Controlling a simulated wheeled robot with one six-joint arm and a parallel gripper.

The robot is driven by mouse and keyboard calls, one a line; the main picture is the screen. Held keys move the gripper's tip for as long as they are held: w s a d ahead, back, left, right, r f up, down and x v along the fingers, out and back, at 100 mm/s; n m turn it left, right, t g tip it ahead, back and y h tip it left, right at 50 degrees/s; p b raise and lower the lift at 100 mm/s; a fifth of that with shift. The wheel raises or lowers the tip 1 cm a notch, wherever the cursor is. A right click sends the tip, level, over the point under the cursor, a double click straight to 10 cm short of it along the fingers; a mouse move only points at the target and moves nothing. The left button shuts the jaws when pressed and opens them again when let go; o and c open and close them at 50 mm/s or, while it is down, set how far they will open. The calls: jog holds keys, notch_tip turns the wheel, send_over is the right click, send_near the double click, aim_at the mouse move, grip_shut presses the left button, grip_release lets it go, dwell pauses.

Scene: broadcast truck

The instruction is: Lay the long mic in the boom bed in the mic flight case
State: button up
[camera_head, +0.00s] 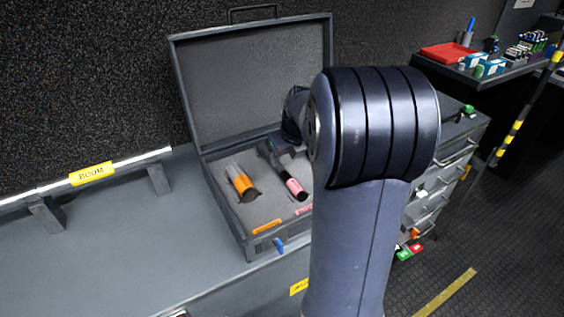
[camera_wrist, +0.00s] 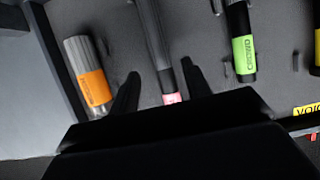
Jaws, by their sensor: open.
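The mic flight case (camera_head: 205,160) stands open on the counter, with grey foam inside. A long, thin dark mic with a pink band (camera_head: 293,187) lies in the case; it also shows in the wrist view (camera_wrist: 165,70). I cannot tell how deep it sits in its foam bed. My gripper (camera_wrist: 160,85) is open, with one finger on each side of this mic near its pink band. In the head view my arm hides the right part of the case. A thicker mic with an orange band (camera_wrist: 90,75) lies to the left, and a green-banded mic (camera_wrist: 240,45) to the right.
A yellow label (camera_wrist: 308,109) is on the case edge. A drawer unit (camera_head: 452,150) and a red tray (camera_head: 447,53) stand at right.

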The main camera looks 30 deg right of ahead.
jog(key=v, duration=0.6)
jog(key=shift+r+p, duration=0.3)
jog(key=shift+s, duration=0.1)
jog(key=shift+c, duration=0.6)
